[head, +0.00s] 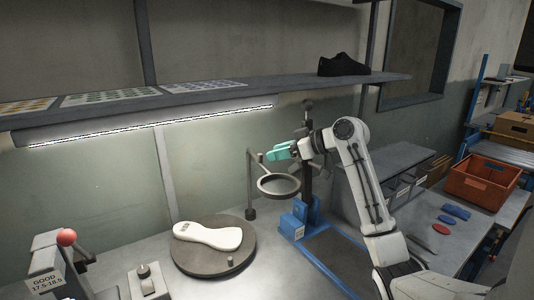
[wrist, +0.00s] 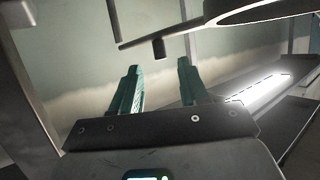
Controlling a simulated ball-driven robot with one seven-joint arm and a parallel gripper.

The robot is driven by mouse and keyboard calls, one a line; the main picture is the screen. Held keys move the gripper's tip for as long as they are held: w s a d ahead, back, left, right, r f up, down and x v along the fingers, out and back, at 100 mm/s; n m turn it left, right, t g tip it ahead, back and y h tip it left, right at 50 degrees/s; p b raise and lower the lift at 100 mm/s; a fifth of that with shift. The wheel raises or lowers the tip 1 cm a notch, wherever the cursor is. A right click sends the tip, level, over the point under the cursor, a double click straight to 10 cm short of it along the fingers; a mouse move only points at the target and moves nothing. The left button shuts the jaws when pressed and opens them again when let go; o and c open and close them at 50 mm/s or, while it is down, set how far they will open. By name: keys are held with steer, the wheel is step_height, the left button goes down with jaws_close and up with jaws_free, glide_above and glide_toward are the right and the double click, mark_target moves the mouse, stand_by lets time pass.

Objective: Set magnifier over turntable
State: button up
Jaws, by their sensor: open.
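The magnifier (head: 279,184) is a dark ring on a jointed arm with a slim post. It hangs to the right of and behind the turntable, not above it. The round grey turntable (head: 195,266) stands on the bench with a white shoe sole (head: 207,235) lying on it. My gripper (head: 272,153) has teal fingers and is open and empty, just above the magnifier ring in the head view. In the wrist view, the spread fingers (wrist: 157,72) point toward the wall. The magnifier's rim (wrist: 262,10) shows at the top right, with its dark arm left of it.
A blue-based stand (head: 299,222) is right of the magnifier. A red-knobbed device (head: 66,238) is at the lower left. An orange bin (head: 483,182) sits far right.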

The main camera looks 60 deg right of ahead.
steer(key=shift+p+x, duration=0.45)
steer(key=shift+x, duration=2.2)
steer(key=shift+c, duration=0.3)
jaws_close()
